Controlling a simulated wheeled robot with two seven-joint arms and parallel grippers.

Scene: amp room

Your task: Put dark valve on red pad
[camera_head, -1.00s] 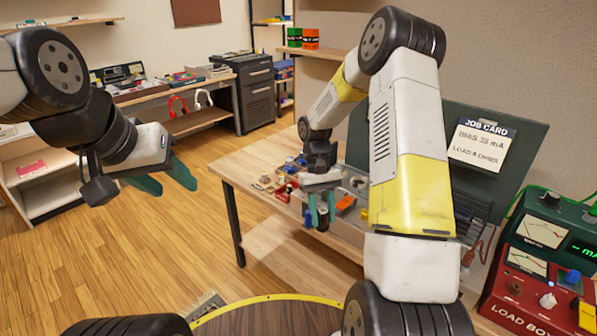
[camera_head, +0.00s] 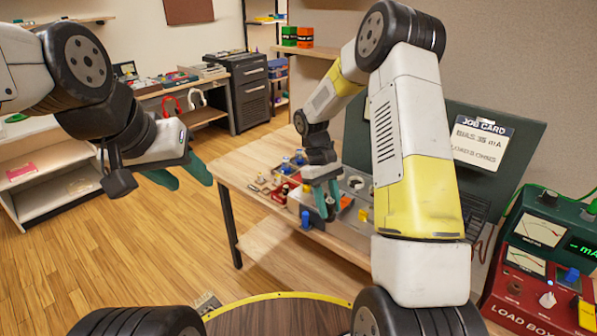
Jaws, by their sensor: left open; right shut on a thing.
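My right gripper (camera_head: 326,198) hangs over the wooden workbench (camera_head: 239,163), fingers pointing down. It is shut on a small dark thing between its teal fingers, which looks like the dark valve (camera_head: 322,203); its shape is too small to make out. A small red patch (camera_head: 279,194) lies on the bench just left of this gripper, among small parts; I cannot tell whether it is the red pad. My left gripper (camera_head: 184,178) is open and empty, over the floor left of the bench.
Several small blue, white and orange parts crowd the bench around the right gripper. A red load box (camera_head: 515,300) and a job card (camera_head: 482,143) are at the right. White shelving (camera_head: 45,178) stands at the left. The bench's front-left edge is clear.

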